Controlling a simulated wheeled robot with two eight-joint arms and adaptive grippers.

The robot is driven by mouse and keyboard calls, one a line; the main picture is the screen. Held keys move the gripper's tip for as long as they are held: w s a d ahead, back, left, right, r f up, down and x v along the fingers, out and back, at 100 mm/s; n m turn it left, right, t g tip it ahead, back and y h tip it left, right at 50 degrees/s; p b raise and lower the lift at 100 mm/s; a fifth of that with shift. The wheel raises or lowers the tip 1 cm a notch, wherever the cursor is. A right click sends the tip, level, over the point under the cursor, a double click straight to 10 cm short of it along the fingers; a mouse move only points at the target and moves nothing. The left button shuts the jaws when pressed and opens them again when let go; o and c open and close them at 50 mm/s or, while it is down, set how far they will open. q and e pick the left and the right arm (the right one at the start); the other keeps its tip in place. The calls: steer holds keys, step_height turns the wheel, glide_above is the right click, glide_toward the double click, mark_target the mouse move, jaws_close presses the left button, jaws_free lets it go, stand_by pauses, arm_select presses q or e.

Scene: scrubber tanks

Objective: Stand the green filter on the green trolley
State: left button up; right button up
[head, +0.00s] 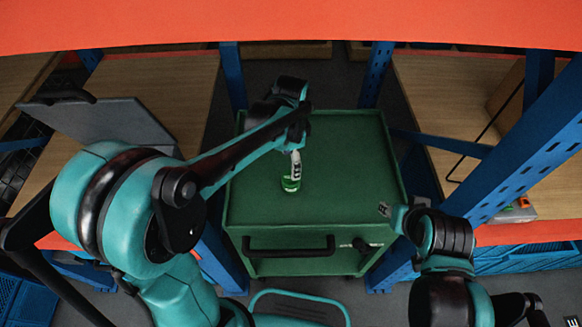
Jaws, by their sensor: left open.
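The green trolley (348,165) stands in the middle of the head view, its flat top otherwise bare. The small green filter (290,184), with a pale band, appears upright on the trolley top, left of its middle. My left gripper (296,164) reaches over the trolley from the left and points down at the filter. Its jaws are open; its fingers hide the filter's upper part, and I cannot tell whether they touch it. My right gripper (385,210) shows only as a small tip near the trolley's right edge; its jaw state is unclear.
A black handle (289,247) is on the trolley's front. Blue rack posts (232,75) and wooden shelves (440,95) flank the trolley. An orange beam (290,25) crosses the top. The trolley top's right half is clear.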

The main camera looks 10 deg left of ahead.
arm_select(q)
steer(key=s+a+r+n+t, duration=0.3)
steer(key=s+a+n, duration=0.1)
steer(key=s+n, duration=0.2)
steer(key=s+a+r+n+t, duration=0.3)
steer(key=s+a+n+t, duration=0.1)
steer(key=s+n, duration=0.2)
steer(key=shift+s+r+n+p, duration=0.3)
steer(key=shift+s+n, duration=0.1)
steer(key=shift+s, duration=0.15)
